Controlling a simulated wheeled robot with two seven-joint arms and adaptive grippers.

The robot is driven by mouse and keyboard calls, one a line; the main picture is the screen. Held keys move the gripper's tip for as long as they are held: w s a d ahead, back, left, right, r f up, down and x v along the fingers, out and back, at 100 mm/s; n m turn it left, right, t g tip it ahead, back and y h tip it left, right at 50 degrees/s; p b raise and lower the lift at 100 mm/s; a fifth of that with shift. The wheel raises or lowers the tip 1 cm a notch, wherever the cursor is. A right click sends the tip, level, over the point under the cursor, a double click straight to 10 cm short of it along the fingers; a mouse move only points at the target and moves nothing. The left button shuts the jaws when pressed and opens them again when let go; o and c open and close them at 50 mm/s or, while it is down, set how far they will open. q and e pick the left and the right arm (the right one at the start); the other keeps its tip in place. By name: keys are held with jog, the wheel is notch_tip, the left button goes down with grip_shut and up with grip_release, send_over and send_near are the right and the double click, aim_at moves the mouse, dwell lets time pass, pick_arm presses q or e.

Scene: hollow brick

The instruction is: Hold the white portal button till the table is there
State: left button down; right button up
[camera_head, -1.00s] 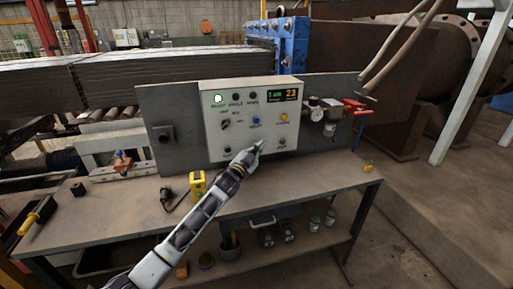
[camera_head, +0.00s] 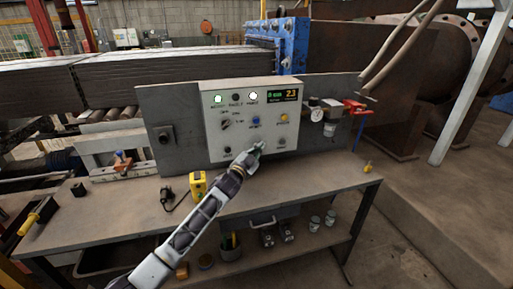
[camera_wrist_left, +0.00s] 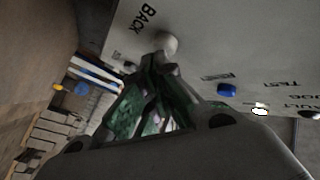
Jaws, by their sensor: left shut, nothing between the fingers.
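The light grey control panel (camera_head: 246,152) stands upright on the workbench. My left gripper (camera_head: 258,147) reaches its lower face, shut and empty. In the left wrist view, the closed fingertips (camera_wrist_left: 158,68) lie right at a pale round button (camera_wrist_left: 167,43) beside the word BACK. They seem to touch it; I cannot tell whether it is pressed in. In the head view the gripper covers that spot. A blue button (camera_head: 256,121) and a yellow one (camera_head: 284,117) sit higher. Two upper lamps glow white: the left lamp (camera_head: 217,99) and the right lamp (camera_head: 253,97). My right gripper is out of view.
The workbench (camera_head: 115,212) holds a yellow device (camera_head: 198,184) left of my arm and a yellow-handled tool (camera_head: 35,216) at far left. A gauge (camera_head: 317,114) and red valve handle (camera_head: 355,106) are right of the panel. Long grey stacked material (camera_head: 150,75) lies behind.

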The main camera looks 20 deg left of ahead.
pick_arm(q)
jog(key=shift+s+d, duration=0.35)
jog(key=shift+s, duration=0.15)
jog(key=shift+s, duration=0.1)
jog(key=s+d, duration=0.1)
jog(key=s, duration=0.1)
jog(key=s+d+p, duration=0.1)
jog(key=s, duration=0.1)
jog(key=shift+d, duration=0.4)
dwell(0.4)
dwell(0.4)
